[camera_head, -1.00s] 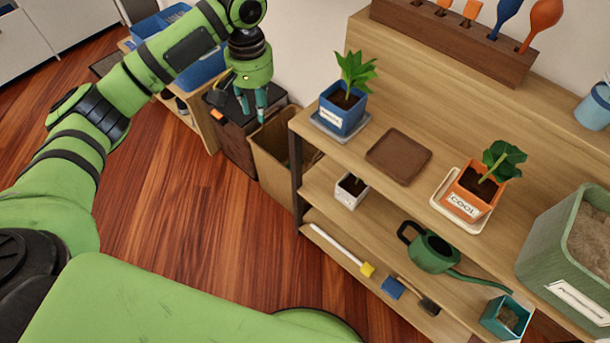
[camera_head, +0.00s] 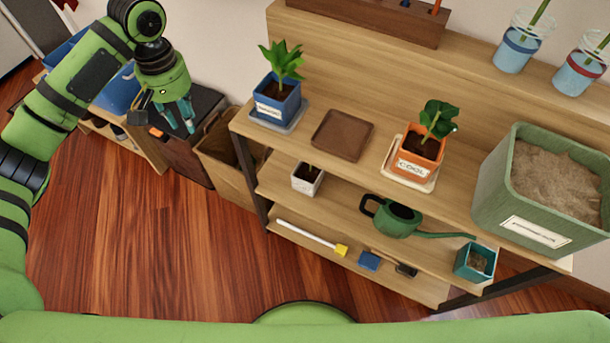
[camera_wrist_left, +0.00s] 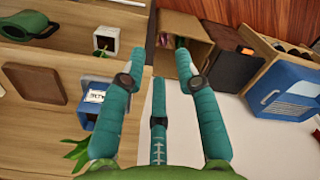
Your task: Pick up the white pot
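The white pot (camera_head: 307,179) is a small square pot with dark soil, on the middle shelf below the top board, near its left end. It also shows in the left wrist view (camera_wrist_left: 105,38) near the top. My left gripper (camera_head: 178,118) is left of the shelf, above the dark box, well apart from the pot. In the left wrist view its teal fingers (camera_wrist_left: 158,72) are spread with nothing between them. My right gripper is in neither view.
The top board holds a blue potted plant (camera_head: 277,102), an empty brown tray (camera_head: 342,135), an orange pot (camera_head: 418,158) and a large green planter (camera_head: 535,215). A green watering can (camera_head: 397,218) stands right of the white pot. Open floor (camera_head: 140,240) lies left of the shelf.

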